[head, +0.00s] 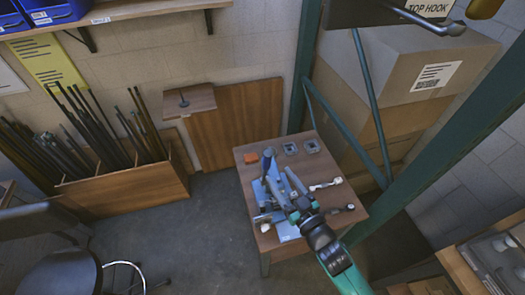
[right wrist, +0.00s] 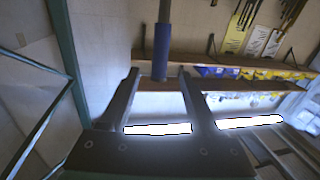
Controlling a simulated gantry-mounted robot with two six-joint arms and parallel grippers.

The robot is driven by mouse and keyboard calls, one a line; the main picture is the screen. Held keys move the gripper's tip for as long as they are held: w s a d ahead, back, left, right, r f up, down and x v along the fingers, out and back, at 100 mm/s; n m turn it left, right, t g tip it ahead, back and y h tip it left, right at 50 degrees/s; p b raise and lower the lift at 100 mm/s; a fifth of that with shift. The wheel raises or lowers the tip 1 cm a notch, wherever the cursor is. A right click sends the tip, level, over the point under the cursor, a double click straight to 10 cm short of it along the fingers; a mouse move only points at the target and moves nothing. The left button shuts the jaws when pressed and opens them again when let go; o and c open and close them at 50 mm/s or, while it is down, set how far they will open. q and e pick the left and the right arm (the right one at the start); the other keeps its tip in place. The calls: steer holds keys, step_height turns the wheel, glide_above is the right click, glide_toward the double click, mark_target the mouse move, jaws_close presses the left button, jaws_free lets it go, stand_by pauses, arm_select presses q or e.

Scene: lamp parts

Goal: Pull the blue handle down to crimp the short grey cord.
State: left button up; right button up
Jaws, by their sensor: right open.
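The blue handle (head: 267,160) stands up from the crimping press (head: 259,195) on the small wooden table. In the right wrist view, the handle's blue sleeve (right wrist: 162,50) hangs from a grey rod, its end near the gap between my fingertips. My right gripper (head: 281,178) is over the press, close to the handle; it also shows in the right wrist view (right wrist: 160,74), open and not closed on the handle. I cannot make out the short grey cord; the gripper and arm hide part of the press. My left gripper is not in view.
On the wooden table (head: 243,178) are an orange block (head: 249,158), two small grey trays (head: 290,149) (head: 312,146), a white part (head: 325,184) and a dark round part (head: 343,208). A green post (head: 430,165) stands right of the table. Open floor lies left.

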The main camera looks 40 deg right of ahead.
glide_above(266, 170)
steer(key=d+x, duration=0.1)
steer(key=x, duration=0.3)
steer(key=shift+s+a+r, duration=0.1)
steer(key=shift+s+a, duration=0.2)
jaws_close()
stand_by(1.2)
